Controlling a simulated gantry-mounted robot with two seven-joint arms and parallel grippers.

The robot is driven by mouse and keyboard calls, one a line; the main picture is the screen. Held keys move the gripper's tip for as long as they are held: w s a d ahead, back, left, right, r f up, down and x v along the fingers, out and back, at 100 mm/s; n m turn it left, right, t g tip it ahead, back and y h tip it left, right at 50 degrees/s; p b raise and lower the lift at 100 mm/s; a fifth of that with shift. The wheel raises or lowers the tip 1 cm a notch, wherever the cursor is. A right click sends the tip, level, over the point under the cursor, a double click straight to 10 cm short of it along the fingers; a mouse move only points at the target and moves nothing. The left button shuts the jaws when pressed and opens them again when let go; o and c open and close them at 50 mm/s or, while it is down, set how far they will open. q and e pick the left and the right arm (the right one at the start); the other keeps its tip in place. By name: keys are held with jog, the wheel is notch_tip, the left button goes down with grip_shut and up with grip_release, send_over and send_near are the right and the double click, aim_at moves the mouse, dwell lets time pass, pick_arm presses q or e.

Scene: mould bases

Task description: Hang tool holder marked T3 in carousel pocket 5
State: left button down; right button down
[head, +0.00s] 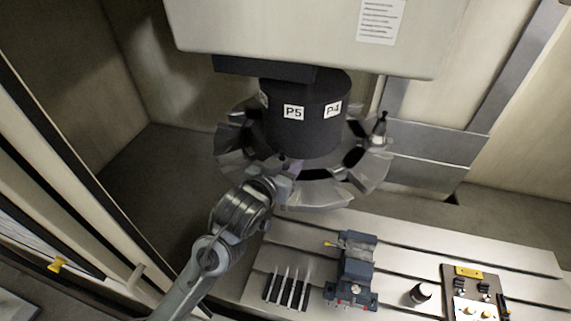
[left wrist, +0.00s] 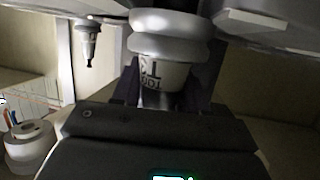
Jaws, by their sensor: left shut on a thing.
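My left gripper (head: 283,172) is at the front of the carousel (head: 318,192), below the P5 label (head: 293,113) on its dark hub. In the left wrist view, it is shut on a silver tool holder (left wrist: 162,42) with a thick flange. The holder's printed label is partly readable and starts with T; the number is unclear. The holder looks upright, between grey carousel parts (left wrist: 240,15) on both sides. I cannot tell whether it is seated in the pocket. In the head view, my gripper and wrist hide most of it. My right gripper is not in view.
Another tool holder (head: 380,125) hangs at the carousel's right side and shows in the left wrist view (left wrist: 88,42).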

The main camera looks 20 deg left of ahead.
pick_arm(q)
jog(key=c, duration=0.5)
grip_release()
jog(key=shift+f, duration=0.25)
jog(key=b+v, duration=0.3)
jog(key=v, duration=0.8)
jog(key=shift+r, duration=0.2)
jog(key=shift+w, duration=0.15)
jog(key=s+a+f+g+p, duration=0.2)
jog(key=s+f+g, duration=0.3)
jog(key=s+f, duration=0.6)
jog(key=s+a+f+g+y+p, duration=0.1)
jog(key=s+a+f+g+p, duration=0.1)
jog(key=s+f+g, duration=0.4)
jog(key=s+f, duration=0.5)
jog(key=f, duration=0.7)
jog(key=shift+a+m, duration=0.3)
jog(key=shift+a, duration=0.05)
